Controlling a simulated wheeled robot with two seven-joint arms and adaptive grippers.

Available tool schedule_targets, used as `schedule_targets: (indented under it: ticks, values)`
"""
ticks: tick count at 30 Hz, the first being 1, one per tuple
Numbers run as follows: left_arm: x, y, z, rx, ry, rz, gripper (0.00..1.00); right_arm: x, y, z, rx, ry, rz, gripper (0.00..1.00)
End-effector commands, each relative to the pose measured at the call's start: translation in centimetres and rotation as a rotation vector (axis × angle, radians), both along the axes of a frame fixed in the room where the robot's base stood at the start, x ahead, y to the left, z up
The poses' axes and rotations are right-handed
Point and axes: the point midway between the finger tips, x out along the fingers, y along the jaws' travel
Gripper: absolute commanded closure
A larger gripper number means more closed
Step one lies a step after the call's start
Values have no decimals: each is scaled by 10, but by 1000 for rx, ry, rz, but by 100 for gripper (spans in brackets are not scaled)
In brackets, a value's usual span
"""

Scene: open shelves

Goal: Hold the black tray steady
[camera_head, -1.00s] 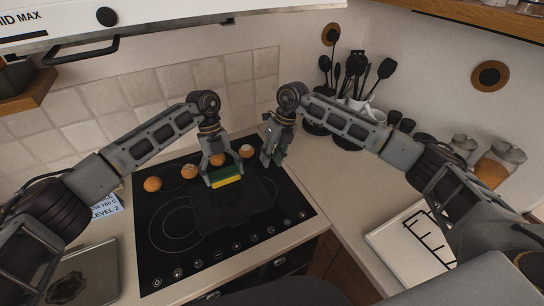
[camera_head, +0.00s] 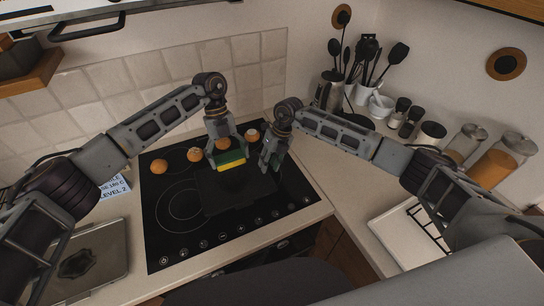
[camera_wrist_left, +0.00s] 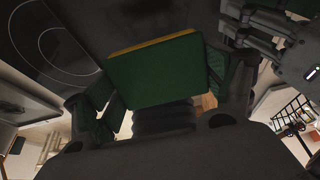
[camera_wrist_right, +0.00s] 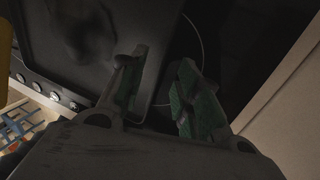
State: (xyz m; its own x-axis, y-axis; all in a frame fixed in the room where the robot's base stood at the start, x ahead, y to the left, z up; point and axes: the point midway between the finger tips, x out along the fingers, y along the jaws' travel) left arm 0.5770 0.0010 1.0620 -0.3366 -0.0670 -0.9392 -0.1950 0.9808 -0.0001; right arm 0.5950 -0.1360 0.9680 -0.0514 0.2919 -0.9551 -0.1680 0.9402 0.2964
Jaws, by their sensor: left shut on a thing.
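The black tray (camera_head: 232,198) lies flat on the dark cooktop in the head view. It also shows in the right wrist view (camera_wrist_right: 75,72), with a darker patch on it. My left gripper (camera_head: 227,154) is shut on a green and yellow sponge (camera_head: 231,163), held at the tray's back part. The sponge's green side fills the middle of the left wrist view (camera_wrist_left: 155,72). My right gripper (camera_head: 270,165) is at the tray's back right. In the right wrist view its fingers (camera_wrist_right: 158,90) are apart, one on each side of the tray's rim; whether they touch it I cannot tell.
Several round orange-brown things (camera_head: 194,154) stand along the cooktop's (camera_head: 160,225) back edge. A metal tray (camera_head: 95,265) lies on the left counter. Utensils (camera_head: 370,60) and jars (camera_head: 465,142) stand at the back right. A white board with a black rack (camera_head: 405,235) is on the right counter.

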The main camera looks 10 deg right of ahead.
Motion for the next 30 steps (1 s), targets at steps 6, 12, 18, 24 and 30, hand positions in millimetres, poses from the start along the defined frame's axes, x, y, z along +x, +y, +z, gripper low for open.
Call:
schedule_targets:
  ticks: [6, 12, 18, 24, 30]
  values:
    - [0, 0, 0, 0, 0, 0, 35, -1, 4, -14, -1, 2, 0, 67]
    - [0, 0, 0, 0, 0, 0, 35, -1, 4, -16, -1, 1, 0, 67]
    - [0, 0, 0, 0, 0, 0, 35, -1, 4, -16, -1, 1, -1, 71]
    - [0, 0, 0, 0, 0, 0, 35, -1, 4, -16, -1, 1, -1, 96]
    - [0, 0, 0, 0, 0, 0, 35, -1, 4, -16, -1, 1, -1, 100]
